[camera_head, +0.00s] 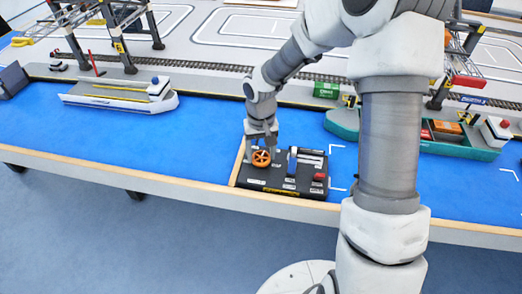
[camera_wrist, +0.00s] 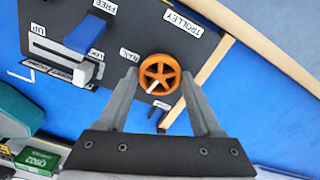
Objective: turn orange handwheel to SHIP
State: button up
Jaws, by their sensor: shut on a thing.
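The orange handwheel (camera_head: 261,158) sits at the left of a black control panel (camera_head: 272,183). In the wrist view the handwheel (camera_wrist: 161,66) is a spoked ring with a white mark pointing to the lower left. A TROLLEY label (camera_wrist: 183,24) lies above it, and a RAIL label (camera_wrist: 129,54) to its left. A small label (camera_wrist: 162,105) below it is too small to read. My gripper (camera_wrist: 159,78) has one finger on each side of the wheel and is shut on its rim. In the head view my gripper (camera_head: 263,139) is right above the wheel.
A blue lever (camera_head: 292,160) stands right of the wheel, with a FREE label (camera_wrist: 105,6) near it in the wrist view. A red button (camera_head: 319,176) is farther right. A wooden strip (camera_head: 239,161) edges the panel's left. A white ship (camera_head: 120,97) lies far left.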

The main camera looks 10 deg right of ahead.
aim_at(261, 157)
jog(key=n+p, duration=0.2)
jog(key=n, duration=0.2)
jog(key=shift+r+n, duration=0.15)
jog(key=shift+n, duration=0.15)
jog(key=shift+w+n+p, duration=0.1)
jog(key=shift+n+p, duration=0.6)
jog(key=shift+n, duration=1.2)
jog(key=o, duration=1.4)
jog(key=shift+c, duration=0.2)
notch_tip(261, 157, up, 17)
jog(key=p, duration=0.3)
jog(key=shift+r, duration=0.1)
